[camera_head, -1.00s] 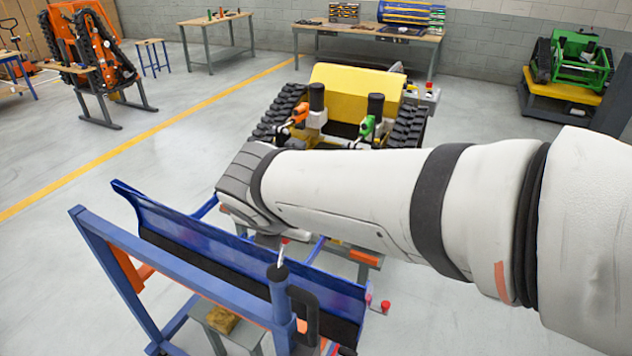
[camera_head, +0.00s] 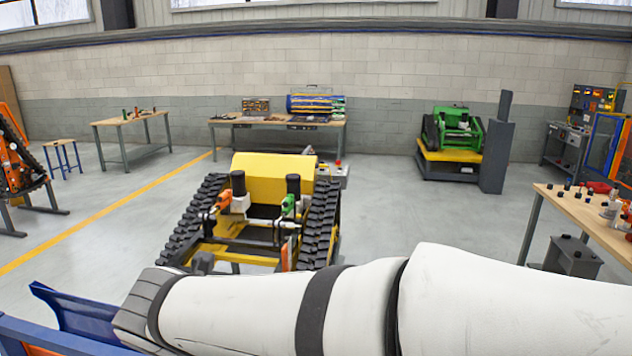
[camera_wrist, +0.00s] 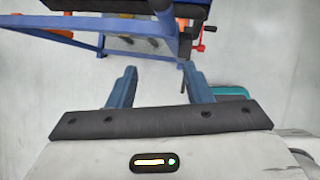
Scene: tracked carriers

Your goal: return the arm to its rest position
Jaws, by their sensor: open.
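My arm (camera_head: 240,308) crosses the lower part of the head view, from the right edge toward the lower left. Its far end is cut off by the bottom of that view, so the gripper does not show there. In the wrist view my gripper (camera_wrist: 158,88) has its two blue-grey fingers spread apart with nothing between them. Beyond the fingers is grey floor, with a blue frame (camera_wrist: 125,35) past their tips. The same blue frame shows at the lower left of the head view (camera_head: 55,338), close to the arm's far end.
A yellow and black tracked carrier (camera_head: 275,168) stands ahead. A green machine (camera_head: 458,130) rests on a yellow platform behind it. A wooden bench (camera_head: 590,215) is at the right, and tables (camera_head: 130,120) line the back wall. A teal object (camera_wrist: 230,92) lies right of the fingers.

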